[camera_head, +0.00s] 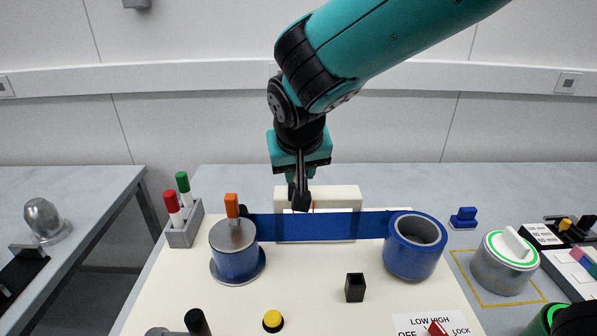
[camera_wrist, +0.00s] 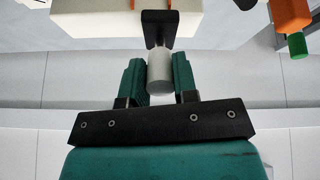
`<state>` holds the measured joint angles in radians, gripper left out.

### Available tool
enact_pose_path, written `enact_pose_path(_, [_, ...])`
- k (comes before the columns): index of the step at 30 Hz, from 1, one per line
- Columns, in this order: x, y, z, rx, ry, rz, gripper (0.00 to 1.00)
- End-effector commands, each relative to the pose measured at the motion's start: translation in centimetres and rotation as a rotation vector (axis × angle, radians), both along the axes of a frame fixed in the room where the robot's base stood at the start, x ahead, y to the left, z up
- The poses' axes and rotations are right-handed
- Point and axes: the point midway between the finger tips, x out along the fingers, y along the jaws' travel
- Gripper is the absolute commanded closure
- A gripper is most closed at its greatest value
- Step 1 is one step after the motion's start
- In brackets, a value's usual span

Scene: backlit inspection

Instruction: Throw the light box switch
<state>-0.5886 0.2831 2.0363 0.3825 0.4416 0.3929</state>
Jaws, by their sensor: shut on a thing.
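My gripper (camera_head: 300,178) hangs over the far middle of the cream table, in front of a cream box (camera_head: 345,196). In the wrist view its green jaws (camera_wrist: 158,72) are shut on a grey cylinder (camera_wrist: 159,78). A black block (camera_wrist: 158,28) is at the cylinder's far end and overlaps the cream box's edge; I cannot tell if it is fixed to the box. A red switch knob (camera_head: 437,328) stands at the front right beside a white label (camera_head: 425,320) reading LOW, HIGH, OFF and LOCK. The knob is partly cut off, so its setting is unclear.
A blue film strip (camera_head: 320,227) runs between a left reel (camera_head: 236,262) and a blue roll (camera_head: 414,252), below my gripper.

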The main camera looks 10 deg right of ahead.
Motion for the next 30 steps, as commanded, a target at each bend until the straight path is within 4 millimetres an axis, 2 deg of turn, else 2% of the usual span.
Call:
enact_pose_path(10, [0.0, -0.1, -0.1, -0.004, 0.001, -0.003, 1.0])
enact_pose_path(11, [0.0, -0.1, -0.1, -0.004, 0.001, -0.003, 0.66])
enact_pose_path(13, [0.0, -0.1, -0.1, -0.003, 0.001, -0.003, 0.5])
enact_pose_path(14, [0.0, -0.1, -0.1, -0.003, 0.0, -0.003, 0.47])
enact_pose_path(23, [-0.1, 0.0, 0.1, -0.001, -0.001, 0.0, 0.47])
enact_pose_path(26, [-0.4, 0.1, 0.9, 0.0, -0.004, 0.0, 0.47])
enact_pose_path(30, [-1.6, 0.4, 3.2, 0.002, -0.005, 0.002, 0.47])
